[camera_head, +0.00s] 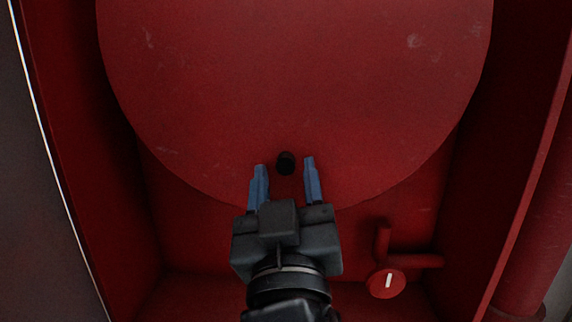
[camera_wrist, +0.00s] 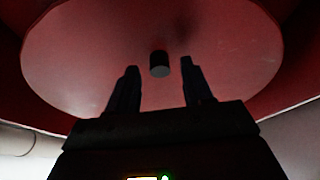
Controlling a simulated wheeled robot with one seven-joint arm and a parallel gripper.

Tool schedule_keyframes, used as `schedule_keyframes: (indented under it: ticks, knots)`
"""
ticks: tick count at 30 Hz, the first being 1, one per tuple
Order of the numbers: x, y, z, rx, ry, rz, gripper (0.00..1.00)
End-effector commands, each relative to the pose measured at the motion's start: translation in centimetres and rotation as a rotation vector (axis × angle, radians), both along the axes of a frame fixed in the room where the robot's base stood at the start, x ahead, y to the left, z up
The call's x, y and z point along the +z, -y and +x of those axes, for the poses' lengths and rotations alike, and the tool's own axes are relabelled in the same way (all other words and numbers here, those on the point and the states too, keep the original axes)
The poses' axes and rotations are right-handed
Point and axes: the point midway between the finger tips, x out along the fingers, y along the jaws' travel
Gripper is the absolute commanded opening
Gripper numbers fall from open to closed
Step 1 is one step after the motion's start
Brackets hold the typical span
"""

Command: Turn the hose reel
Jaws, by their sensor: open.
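The hose reel (camera_head: 290,80) is a large red disc inside a red cabinet, filling the upper part of the head view. It also shows in the wrist view (camera_wrist: 90,50). A small black knob (camera_head: 285,163) sticks out near the disc's lower edge, and it shows in the wrist view (camera_wrist: 160,64). My gripper (camera_head: 285,180) is open, with blue fingers pointing at the disc. In the head view the knob appears between the fingertips. In the wrist view it appears between and slightly beyond them (camera_wrist: 158,75). I see no contact with the knob.
The red cabinet walls (camera_head: 75,160) enclose the reel on both sides. A red valve with a round handle (camera_head: 386,283) and pipes sits at the lower right. A thick red pipe (camera_head: 535,230) runs outside the cabinet on the right. A grey panel (camera_head: 35,220) stands at the left.

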Motion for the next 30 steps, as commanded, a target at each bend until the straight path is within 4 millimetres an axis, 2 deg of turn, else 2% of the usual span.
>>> schedule_keyframes:
  ticks: [4, 12, 27, 30]
  knots:
    - [0.31, -0.01, 0.79, -0.001, -0.001, -0.001, 0.51]
    - [0.27, -0.01, 0.87, 0.000, 0.000, 0.000, 0.50]
    - [0.28, -0.04, 0.85, 0.001, 0.000, 0.000, 0.02]
    - [0.28, -0.03, 0.85, 0.001, 0.000, 0.000, 0.00]
